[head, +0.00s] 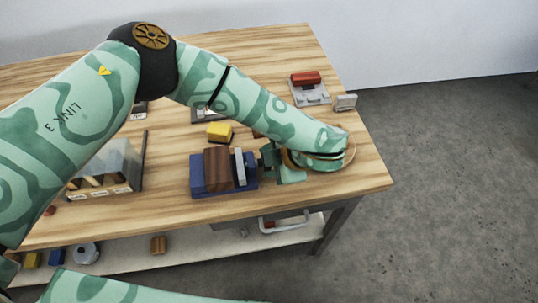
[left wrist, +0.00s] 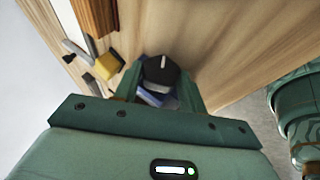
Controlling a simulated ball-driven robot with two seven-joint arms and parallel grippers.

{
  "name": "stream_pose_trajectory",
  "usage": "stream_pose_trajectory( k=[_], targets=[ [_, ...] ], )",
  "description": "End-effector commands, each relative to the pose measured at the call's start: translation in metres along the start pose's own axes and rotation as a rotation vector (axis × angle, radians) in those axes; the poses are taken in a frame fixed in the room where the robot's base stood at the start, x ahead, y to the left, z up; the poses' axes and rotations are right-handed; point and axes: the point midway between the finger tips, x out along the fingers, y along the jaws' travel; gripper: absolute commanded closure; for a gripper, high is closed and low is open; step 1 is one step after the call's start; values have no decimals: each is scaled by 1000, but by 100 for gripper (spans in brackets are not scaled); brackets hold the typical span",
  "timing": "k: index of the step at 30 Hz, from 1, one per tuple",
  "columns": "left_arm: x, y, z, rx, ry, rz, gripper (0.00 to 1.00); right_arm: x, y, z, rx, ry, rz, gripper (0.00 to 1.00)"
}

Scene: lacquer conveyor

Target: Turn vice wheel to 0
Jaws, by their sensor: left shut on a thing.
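The vice (head: 194,176) stands near the table's front edge, with a blue body, a light grey jaw plate (head: 239,168) and a brown wooden block (head: 217,168) beside that plate. Its wheel (left wrist: 160,72) is a dark round knob with a white mark, seen in the left wrist view between my finger pads. In the head view my gripper hides the wheel. My left gripper (head: 268,159) reaches the vice from the right and is shut on the wheel; it also shows in the left wrist view (left wrist: 160,82). I cannot read the wheel's number. My right gripper is out of view.
A yellow block (head: 219,131) lies behind the vice. A clear-fronted box (head: 126,160) stands to its left. A grey fixture with a red block (head: 306,78) and a small grey piece (head: 346,102) are at the back right. A drawer handle (head: 285,226) sticks out below the tabletop.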

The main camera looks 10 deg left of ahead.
Motion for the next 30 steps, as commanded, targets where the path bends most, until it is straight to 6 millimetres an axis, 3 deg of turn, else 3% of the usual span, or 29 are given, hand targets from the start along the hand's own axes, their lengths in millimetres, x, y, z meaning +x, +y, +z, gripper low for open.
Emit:
stream_pose_trajectory(
  k=[22,23,25,30],
  targets=[
    [0,-2,0,-43,0,101,82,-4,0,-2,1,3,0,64],
    [0,-2,0,-42,0,101,56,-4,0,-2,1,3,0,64],
    [0,-2,0,-42,0,101,37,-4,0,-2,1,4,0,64],
    [0,-2,0,-42,0,100,37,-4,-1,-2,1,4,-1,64]
  ],
)
